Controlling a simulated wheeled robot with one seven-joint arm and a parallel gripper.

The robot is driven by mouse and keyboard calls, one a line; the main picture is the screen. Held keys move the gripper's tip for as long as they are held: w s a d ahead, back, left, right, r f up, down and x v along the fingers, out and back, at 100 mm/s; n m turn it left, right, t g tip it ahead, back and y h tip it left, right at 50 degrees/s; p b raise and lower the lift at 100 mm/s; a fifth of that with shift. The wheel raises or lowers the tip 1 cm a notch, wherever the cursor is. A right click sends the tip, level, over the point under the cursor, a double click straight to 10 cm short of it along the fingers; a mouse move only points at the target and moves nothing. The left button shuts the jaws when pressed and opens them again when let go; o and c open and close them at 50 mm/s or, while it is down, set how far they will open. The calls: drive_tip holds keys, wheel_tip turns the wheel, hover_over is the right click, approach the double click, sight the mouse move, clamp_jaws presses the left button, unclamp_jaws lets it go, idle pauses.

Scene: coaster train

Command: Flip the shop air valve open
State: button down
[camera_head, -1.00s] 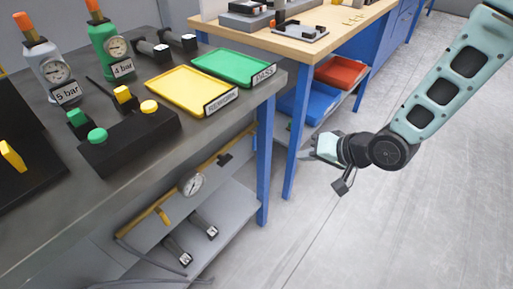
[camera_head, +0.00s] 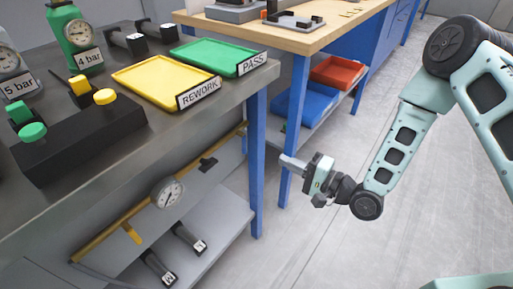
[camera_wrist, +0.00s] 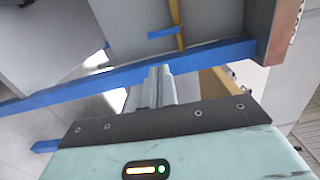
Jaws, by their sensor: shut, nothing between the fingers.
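A yellow air pipe (camera_head: 100,244) runs along the panel under the grey workbench, with a round gauge (camera_head: 167,194) on it. A small dark lever (camera_head: 208,164) sits on the pipe right of the gauge, and a yellow lever (camera_head: 132,233) hangs left of it. I cannot tell for certain which is the shop air valve. In the wrist view a blue bar (camera_wrist: 163,32) crosses the yellow pipe (camera_wrist: 175,12). My gripper (camera_head: 285,160) is shut and empty, right of the bench's front leg, apart from the pipe. Its fingertips (camera_wrist: 160,72) show in the wrist view.
A blue bench leg (camera_head: 257,165) stands between my gripper and the pipe. The bench top (camera_head: 180,130) overhangs the pipe. Black-handled tools (camera_head: 190,238) lie on the lower shelf (camera_head: 225,215). A second bench (camera_head: 310,38) stands behind. The floor at right is clear.

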drive_tip(key=x, duration=1)
drive_tip(key=shift+b, duration=0.4)
drive_tip(key=shift+s+a+f+m, duration=0.2)
drive_tip(key=shift+s+a+m, duration=0.05)
drive_tip(key=shift+m, duration=0.65)
drive_tip(key=s+a+r+m+t+b, duration=0.1)
drive_tip(key=s+a+r+m+b, duration=0.1)
drive_tip(key=m, duration=1.4)
drive_tip(key=shift+s+a+r+m, duration=0.3)
drive_tip(key=shift+s+a, duration=0.4)
drive_tip(key=shift+s, duration=0.5)
